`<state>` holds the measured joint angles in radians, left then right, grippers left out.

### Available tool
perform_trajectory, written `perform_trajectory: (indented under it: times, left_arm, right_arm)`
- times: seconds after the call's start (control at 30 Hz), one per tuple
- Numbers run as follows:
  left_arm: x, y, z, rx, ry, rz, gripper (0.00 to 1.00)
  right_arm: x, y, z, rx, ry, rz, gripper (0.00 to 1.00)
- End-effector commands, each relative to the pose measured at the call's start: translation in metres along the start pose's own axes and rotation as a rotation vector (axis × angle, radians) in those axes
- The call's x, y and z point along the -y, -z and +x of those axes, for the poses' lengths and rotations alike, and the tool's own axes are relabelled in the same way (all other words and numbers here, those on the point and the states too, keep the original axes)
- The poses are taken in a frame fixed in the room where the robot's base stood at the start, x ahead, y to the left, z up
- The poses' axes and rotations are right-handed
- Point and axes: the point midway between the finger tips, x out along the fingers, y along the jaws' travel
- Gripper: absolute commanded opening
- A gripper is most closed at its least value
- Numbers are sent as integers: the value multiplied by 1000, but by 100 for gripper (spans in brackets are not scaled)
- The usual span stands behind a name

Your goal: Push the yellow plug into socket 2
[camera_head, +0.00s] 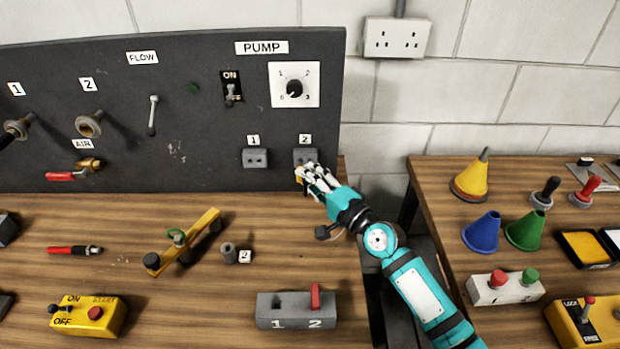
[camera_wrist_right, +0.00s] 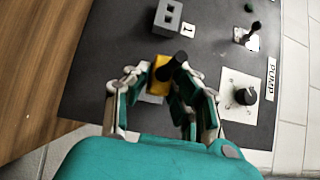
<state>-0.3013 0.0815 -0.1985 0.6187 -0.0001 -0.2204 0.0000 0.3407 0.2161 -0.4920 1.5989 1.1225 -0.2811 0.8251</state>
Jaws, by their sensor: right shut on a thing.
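The yellow plug (camera_wrist_right: 161,75) is between the fingers of my right gripper (camera_wrist_right: 165,85), which is shut on it; a dark cylindrical part stands out from it. In the head view my right gripper (camera_head: 312,178) is at the black panel, just below and in front of socket 2 (camera_head: 305,155), a grey block under the label 2. The plug is mostly hidden by the fingers there. Socket 1 (camera_head: 255,158), a grey block with two holes, is to its left and shows in the wrist view (camera_wrist_right: 167,15). I cannot tell whether the plug touches socket 2. My left gripper is not in view.
The panel (camera_head: 190,130) also carries a pump dial (camera_head: 294,88), an ON switch (camera_head: 232,92) and a red-handled air valve (camera_head: 75,172). On the bench below lie a grey block with a red lever (camera_head: 297,310) and a yellow bar (camera_head: 183,242). A second bench stands at right.

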Motion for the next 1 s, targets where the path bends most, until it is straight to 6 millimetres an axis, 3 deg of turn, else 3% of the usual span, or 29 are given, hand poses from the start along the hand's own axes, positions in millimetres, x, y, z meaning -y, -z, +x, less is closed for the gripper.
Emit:
perform_trajectory:
  times: [1.0]
  left_arm:
    - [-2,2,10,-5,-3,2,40]
  right_arm:
    - [0,10,11,-1,2,-1,0]
